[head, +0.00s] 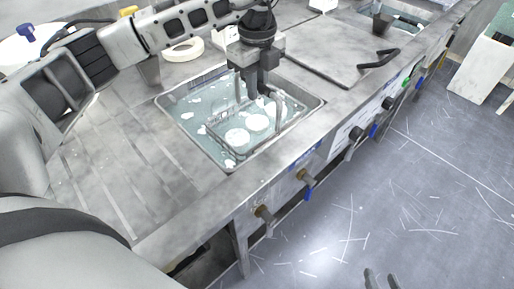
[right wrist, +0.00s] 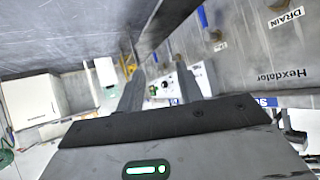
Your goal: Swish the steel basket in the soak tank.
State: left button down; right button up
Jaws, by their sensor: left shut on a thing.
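The soak tank (head: 318,104) is a rectangular sink of cloudy blue-green liquid set in the steel bench. The steel basket (head: 212,127) is a wire frame sitting low in the liquid, with white round pieces (head: 237,136) showing inside it. My left gripper (head: 256,93) points down over the tank and is shut on the basket, at its upright handle; the grip itself is partly hidden. My right gripper (head: 381,279) is at the bottom edge of the head view, over the floor and away from the bench. Its fingers are apart and empty in the right wrist view (right wrist: 160,90).
A flat steel lid (head: 325,50) with a dark handle (head: 379,59) lies right of the tank. A white ring (head: 183,50) lies behind it. Valves (head: 305,177) stick out from the bench front. A white cabinet (head: 492,68) stands across the open floor.

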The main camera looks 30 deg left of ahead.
pick_arm(q)
notch_tip(320, 180, up, 4)
jog(key=shift+f+p, duration=0.1)
jog(key=shift+p, duration=1)
notch_tip(320, 180, up, 4)
jog(key=p, duration=0.2)
jog(key=shift+f+p, duration=0.1)
jog(key=shift+p, duration=0.3)
jog(key=shift+r+p, duration=0.5)
jog(key=shift+r, duration=0.2)
pick_arm(e)
jog(key=shift+s+d+r, duration=0.1)
jog(key=shift+d+r, duration=0.15)
jog(key=shift+r, duration=0.35)
jog(key=shift+s+d+r, duration=0.1)
jog(key=shift+d+r, duration=0.15)
jog(key=shift+r, duration=0.35)
jog(key=shift+s+g+h, duration=0.1)
jog(key=shift+g+h, duration=0.2)
